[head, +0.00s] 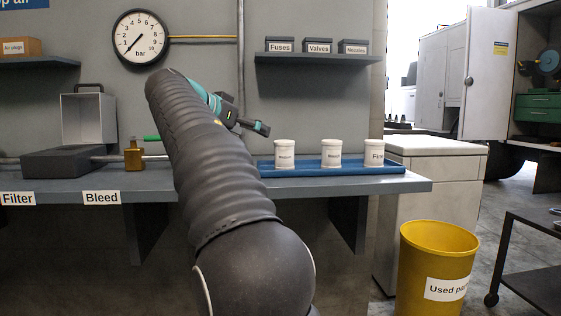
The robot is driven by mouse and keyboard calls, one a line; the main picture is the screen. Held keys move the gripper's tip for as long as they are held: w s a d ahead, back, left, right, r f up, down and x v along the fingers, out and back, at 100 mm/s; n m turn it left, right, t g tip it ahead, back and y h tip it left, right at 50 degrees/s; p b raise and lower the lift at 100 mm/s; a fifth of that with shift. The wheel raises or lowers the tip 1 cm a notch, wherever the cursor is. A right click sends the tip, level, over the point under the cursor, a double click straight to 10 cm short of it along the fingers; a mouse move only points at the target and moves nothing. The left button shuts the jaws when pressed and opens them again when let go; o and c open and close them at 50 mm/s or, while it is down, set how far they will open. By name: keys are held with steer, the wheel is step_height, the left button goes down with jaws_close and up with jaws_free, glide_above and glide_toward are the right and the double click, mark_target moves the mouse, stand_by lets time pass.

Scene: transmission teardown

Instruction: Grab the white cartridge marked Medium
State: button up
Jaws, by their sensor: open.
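Three white cartridges stand upright in a row on a blue tray (352,170) on the grey bench: a left one (285,150), a middle one (331,149) and a right one (374,149). The right label starts with "F"; the left and middle labels are too small to read surely, so I cannot tell which is marked Medium. My gripper (262,128) is open, above and left of the left cartridge and apart from it. Much of it is hidden behind my arm.
A shelf (317,59) with labelled boxes hangs above the tray. A yellow bin (437,255) stands on the floor at right.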

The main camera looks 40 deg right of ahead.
mark_target(284, 147)
steer(key=x, duration=0.8)
steer(key=shift+f, duration=0.1)
steer(key=shift+s+f+b+x, duration=0.15)
steer(key=shift+b+x, duration=0.05)
steer(key=shift+x, duration=0.65)
steer(key=shift+s+f+b+x, duration=0.1)
steer(key=shift+s+b+x, duration=0.15)
steer(key=shift+x, duration=0.65)
steer(key=shift+s+f+b+x, duration=0.1)
steer(key=shift+f+b+x, duration=0.1)
steer(key=shift+x, duration=0.65)
steer(key=shift+w+a+r, duration=0.1)
steer(key=c, duration=1.3)
